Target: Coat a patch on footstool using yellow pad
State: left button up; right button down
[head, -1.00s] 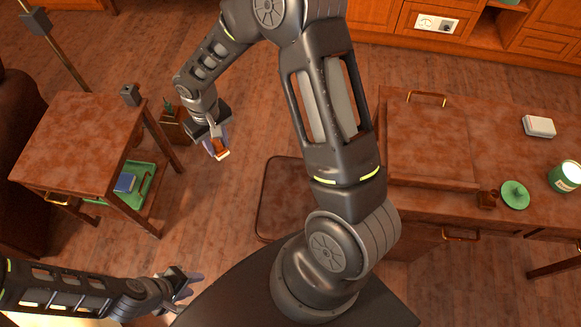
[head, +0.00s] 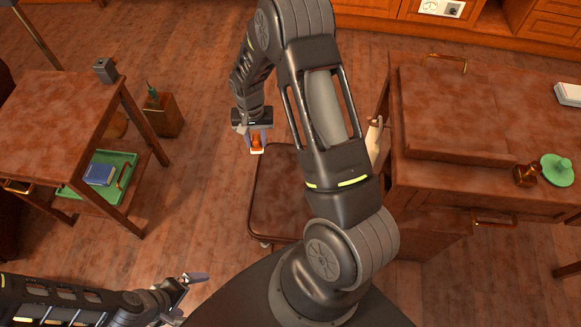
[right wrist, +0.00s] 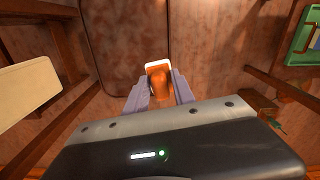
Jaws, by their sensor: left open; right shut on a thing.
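My right gripper (head: 257,145) is shut on a small orange-brown block with a pale face (head: 257,151), which I take to be the pad; its yellow colour is not clear. The block also shows between the fingers in the right wrist view (right wrist: 159,80). A low brown piece with rounded corners and a caster, likely the footstool (head: 275,200), stands below centre, partly hidden by my right arm. The held block appears over its far left corner; the height gap cannot be told. Its top also shows in the right wrist view (right wrist: 120,40). My left gripper (head: 190,280) is open and empty at the lower left.
A side table (head: 50,115) stands left, with a green tray (head: 122,165) and blue book (head: 99,174) on its lower shelf. A desk (head: 500,185) at right holds a green round object (head: 557,169) and a white block (head: 570,94). Floor between is open.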

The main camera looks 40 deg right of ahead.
pick_arm(q)
notch_tip(320, 180, down, 14)
jog(key=b, duration=1)
jog(key=shift+w+r+b, duration=0.15)
jog(key=shift+r+b, duration=0.1)
jog(key=shift+b, duration=0.1)
pick_arm(e)
jog(key=s+d+f+m, duration=0.1)
jog(key=d+f+m, duration=0.1)
jog(key=d+f, duration=0.4)
jog(key=s+d+f+m, duration=0.1)
jog(key=d+f+m, duration=0.2)
jog(key=d+f, duration=0.3)
notch_tip(320, 180, down, 6)
jog(key=shift+r, duration=0.25)
jog(key=shift+s, duration=0.1)
jog(key=shift+a, duration=0.1)
